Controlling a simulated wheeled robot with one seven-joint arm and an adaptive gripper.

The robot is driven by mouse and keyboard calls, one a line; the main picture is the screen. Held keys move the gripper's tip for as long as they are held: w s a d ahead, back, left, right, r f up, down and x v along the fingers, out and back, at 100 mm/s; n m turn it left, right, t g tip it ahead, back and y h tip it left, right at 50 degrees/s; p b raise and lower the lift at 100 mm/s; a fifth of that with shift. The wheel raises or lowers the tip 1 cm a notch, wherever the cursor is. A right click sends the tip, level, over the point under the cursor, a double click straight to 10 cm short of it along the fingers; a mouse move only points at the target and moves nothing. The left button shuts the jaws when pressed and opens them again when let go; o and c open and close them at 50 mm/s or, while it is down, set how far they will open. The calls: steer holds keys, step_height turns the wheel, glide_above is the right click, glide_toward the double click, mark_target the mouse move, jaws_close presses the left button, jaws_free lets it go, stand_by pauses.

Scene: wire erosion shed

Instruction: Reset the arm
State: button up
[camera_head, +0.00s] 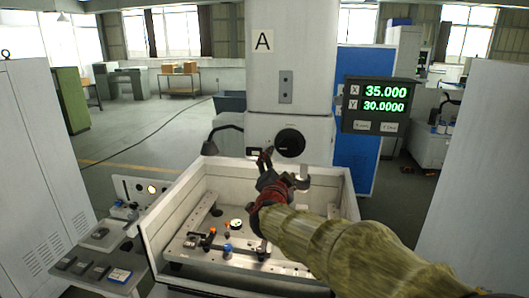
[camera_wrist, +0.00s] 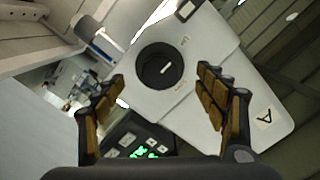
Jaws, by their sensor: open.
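My gripper (camera_head: 280,170) shows in the head view, in front of the white machine head and above the work tank. My olive-sleeved arm reaches to it from the lower right. In the wrist view my gripper (camera_wrist: 160,100) has its two brown-padded fingers spread wide, with nothing between them. Beyond the fingers is the machine's white column (camera_wrist: 215,70) with a black round knob (camera_wrist: 158,66). The same knob (camera_head: 290,143) is just right of my gripper in the head view.
The white-walled tank (camera_head: 165,230) holds a plate with small clamps and parts below my arm. A readout (camera_head: 379,106) showing X 35.000 and Y 30.0000 hangs at right. A side shelf (camera_head: 105,240) stands at left. Grey cabinets flank both sides.

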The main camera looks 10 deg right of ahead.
steer(key=s+a+f+n+g+y, duration=0.35)
steer(key=a+f+n+y, duration=0.25)
steer(key=a+f, duration=0.35)
steer(key=s+a+f+n+g+y, duration=0.1)
steer(key=s+f+n+g+y, duration=0.15)
steer(key=s+f, duration=0.5)
steer(key=s+d+f+n+g+h+b, duration=0.1)
steer(key=s+d, duration=0.4)
steer(key=s, duration=0.6)
steer(key=s+d+f+n+g+h+b, duration=0.1)
steer(key=s+d+f+g+b, duration=0.1)
steer(key=s, duration=0.8)
steer(key=s+d+f+n+g+h+b, duration=0.1)
steer(key=s+d+f+g+h+b, duration=0.1)
steer(key=s+d, duration=0.6)
steer(key=s+f+b, duration=0.1)
steer(key=s+b, duration=0.1)
steer(key=s, duration=0.1)
steer(key=shift+s+d+f+n, duration=0.15)
steer(key=shift+s+d+n, duration=0.1)
steer(key=shift+s+n, duration=0.1)
steer(key=shift+c, duration=0.9)
